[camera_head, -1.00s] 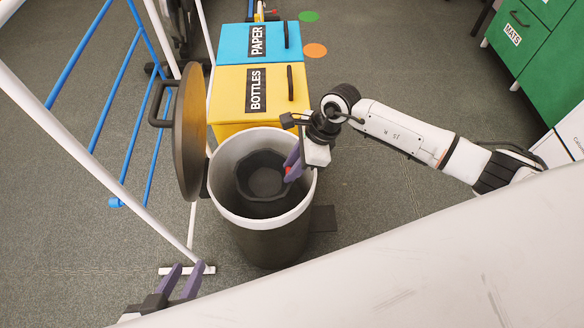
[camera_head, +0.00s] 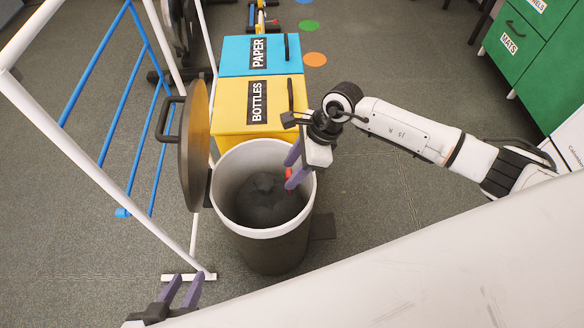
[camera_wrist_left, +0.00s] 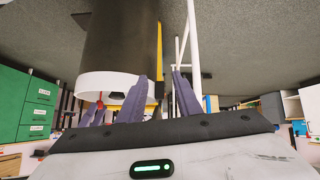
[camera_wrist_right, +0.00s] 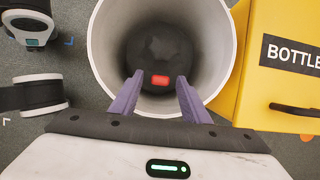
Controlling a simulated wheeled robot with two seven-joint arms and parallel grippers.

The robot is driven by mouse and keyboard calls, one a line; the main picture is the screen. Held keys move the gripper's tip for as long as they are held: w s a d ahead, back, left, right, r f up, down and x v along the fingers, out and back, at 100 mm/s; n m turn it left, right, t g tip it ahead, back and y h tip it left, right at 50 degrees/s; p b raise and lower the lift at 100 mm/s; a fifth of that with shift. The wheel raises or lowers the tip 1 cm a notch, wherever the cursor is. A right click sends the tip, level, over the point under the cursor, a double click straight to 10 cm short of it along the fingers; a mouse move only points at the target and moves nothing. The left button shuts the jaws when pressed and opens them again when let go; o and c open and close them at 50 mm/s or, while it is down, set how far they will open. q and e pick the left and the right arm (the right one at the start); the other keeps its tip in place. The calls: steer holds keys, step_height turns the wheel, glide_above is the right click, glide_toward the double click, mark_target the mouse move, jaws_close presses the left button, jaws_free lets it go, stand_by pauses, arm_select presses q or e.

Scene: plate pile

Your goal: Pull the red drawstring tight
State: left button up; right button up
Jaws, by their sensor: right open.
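A round bin (camera_head: 270,240) with a white rim stands open in the head view. Inside it is a black bag (camera_head: 262,205) with its mouth gathered into a closed bunch. The red drawstring (camera_head: 289,174) shows as a small tab near the bin's right inner wall. In the right wrist view the red tab (camera_wrist_right: 160,80) lies just beyond the fingertips, against the black bag. My right gripper (camera_head: 291,168) is open at the bin's right rim, its fingers on either side of the red tab. My left gripper (camera_head: 184,281) is open and empty near the front, away from the bin.
The bin's round lid (camera_head: 195,145) stands upright at its left. A yellow BOTTLES box (camera_head: 230,112) and a blue PAPER box (camera_head: 235,60) are behind. A white-and-blue rack (camera_head: 100,150) is at the left. A pale surface (camera_head: 450,270) fills the front right.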

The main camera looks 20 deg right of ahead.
steer(key=p+v, duration=0.1)
steer(key=v, duration=0.9)
steer(key=shift+p, duration=0.3)
